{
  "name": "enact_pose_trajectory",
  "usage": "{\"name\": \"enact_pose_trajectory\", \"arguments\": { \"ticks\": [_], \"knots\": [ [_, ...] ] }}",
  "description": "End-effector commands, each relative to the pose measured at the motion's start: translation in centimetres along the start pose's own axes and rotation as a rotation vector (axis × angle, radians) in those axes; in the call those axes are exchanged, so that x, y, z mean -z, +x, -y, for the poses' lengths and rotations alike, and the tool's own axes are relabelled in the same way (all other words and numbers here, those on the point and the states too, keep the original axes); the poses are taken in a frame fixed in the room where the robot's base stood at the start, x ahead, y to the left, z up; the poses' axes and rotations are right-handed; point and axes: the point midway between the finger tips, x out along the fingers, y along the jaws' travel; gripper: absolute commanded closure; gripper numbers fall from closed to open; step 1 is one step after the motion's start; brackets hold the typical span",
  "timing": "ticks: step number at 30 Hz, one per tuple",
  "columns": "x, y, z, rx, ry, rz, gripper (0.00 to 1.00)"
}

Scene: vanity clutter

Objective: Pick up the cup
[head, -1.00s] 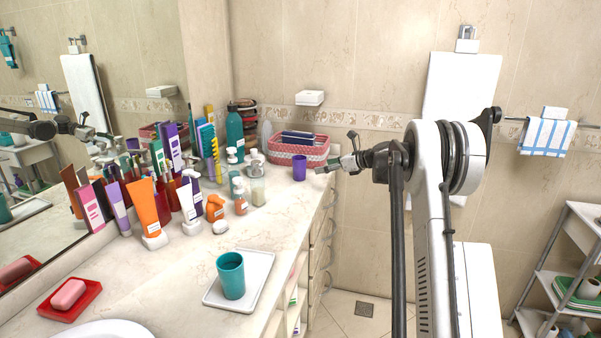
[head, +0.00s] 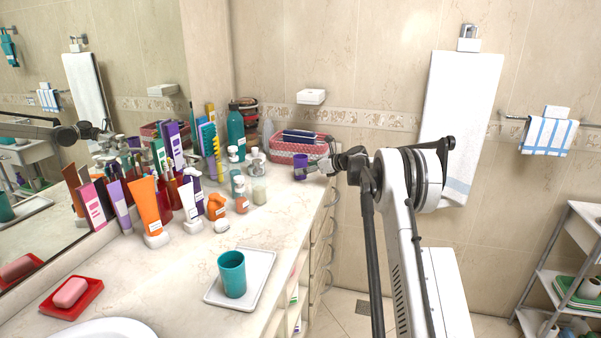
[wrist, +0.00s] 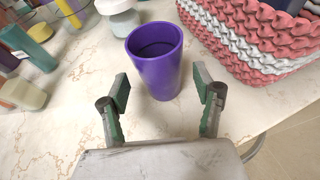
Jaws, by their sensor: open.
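A purple cup (wrist: 156,62) stands upright on the marble counter in the wrist view, its open top tilted towards the camera. In the head view the purple cup (head: 300,167) is at the counter's far end, in front of the woven basket. My gripper (wrist: 168,90) is open, with one finger to the left and one to the right of the cup's lower part. The cup lies just ahead of and between the fingertips, and I see no finger touching it. In the head view my gripper (head: 318,167) is just right of the cup. A teal cup (head: 231,274) stands on a white tray (head: 262,266) nearer the front.
The pink and white basket (wrist: 262,40) is close to the right finger. A white-based container (wrist: 118,18) and several bottles stand left of the cup. Many tubes and bottles crowd the mirror side. The counter's right edge is near the gripper.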

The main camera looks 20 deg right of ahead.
Motion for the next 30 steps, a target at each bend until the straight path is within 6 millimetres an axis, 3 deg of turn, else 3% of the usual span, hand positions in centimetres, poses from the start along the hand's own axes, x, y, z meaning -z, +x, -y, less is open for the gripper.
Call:
{"name": "enact_pose_trajectory", "arguments": {
  "ticks": [6, 14, 26, 30],
  "knots": [
    [-0.1, 2.8, 0.1, 0.000, 0.000, 0.000, 0.36],
    [-0.1, 3.2, 0.1, 0.000, 0.000, 0.000, 0.36],
    [-0.1, 3.2, 0.1, 0.000, 0.000, 0.000, 0.88],
    [-0.1, 3.2, 0.1, 0.000, 0.000, 0.000, 0.91]
  ]
}}
